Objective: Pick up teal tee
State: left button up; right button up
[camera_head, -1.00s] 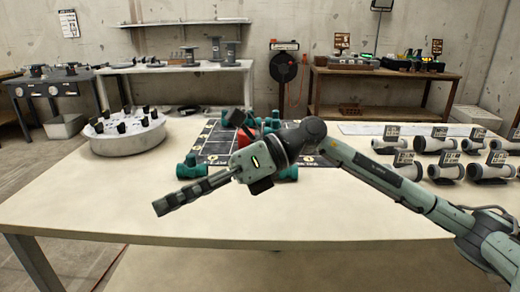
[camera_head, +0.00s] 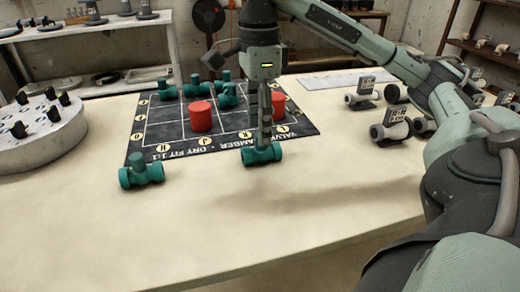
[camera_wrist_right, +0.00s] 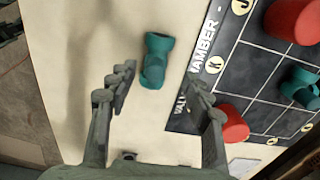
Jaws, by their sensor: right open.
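A teal tee (camera_head: 262,154) lies on the table at the near edge of the dark mat, by its right corner. My right gripper (camera_head: 265,138) points down right over it. In the right wrist view the tee (camera_wrist_right: 157,60) lies ahead of and between the spread fingers of the open gripper (camera_wrist_right: 160,78), with nothing held. I cannot tell whether a finger touches it. A second teal tee (camera_head: 142,174) lies on the table to the left, off the mat. Several more teal pieces (camera_head: 228,96) sit on the mat. My left gripper is not in view.
The dark gridded mat (camera_head: 165,128) carries two red cylinders, one left (camera_head: 200,116) and one right (camera_head: 278,103) of the gripper. A round grey tray (camera_head: 35,150) stands at the left. Grey pipe pieces (camera_head: 390,130) stand at the right. The near tabletop is clear.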

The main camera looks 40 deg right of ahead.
aim_at(261, 149)
jog(key=f, duration=0.2)
jog(key=s+f, duration=0.1)
jog(key=f, duration=0.1)
jog(key=shift+f, duration=0.15)
jog(key=shift+w+f, duration=0.15)
jog(key=shift+f, duration=0.3)
grip_shut()
